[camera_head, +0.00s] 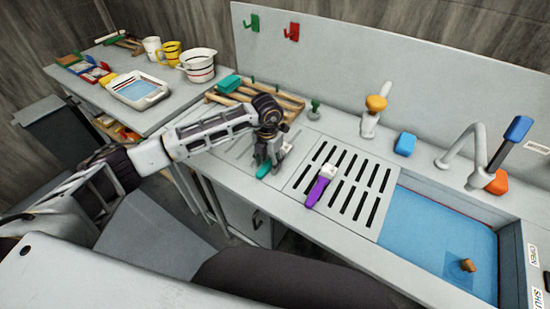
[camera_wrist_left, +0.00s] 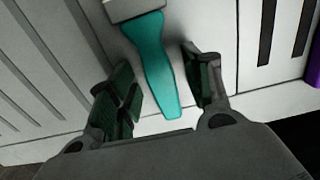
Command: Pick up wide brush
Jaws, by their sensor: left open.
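A brush with a teal handle (camera_wrist_left: 154,62) lies on the counter in the left wrist view, its pale head cut off by the top edge. My left gripper (camera_wrist_left: 163,82) is open, with one finger on each side of the handle and gaps showing between. In the head view the end of the teal handle (camera_head: 264,170) shows beneath my left gripper (camera_head: 269,164), which hides the rest. A second brush with a purple handle (camera_head: 317,191) and pale head lies on the slotted drain to the right. My right gripper is not in view.
The slotted drain board (camera_head: 368,195) adjoins a blue-water sink (camera_head: 430,232) at the right. Behind my gripper is a wooden rack (camera_head: 288,106) with a teal block (camera_head: 229,84). A tap (camera_head: 462,150) rises behind the sink. A side table holds a white tray (camera_head: 160,98) and cups.

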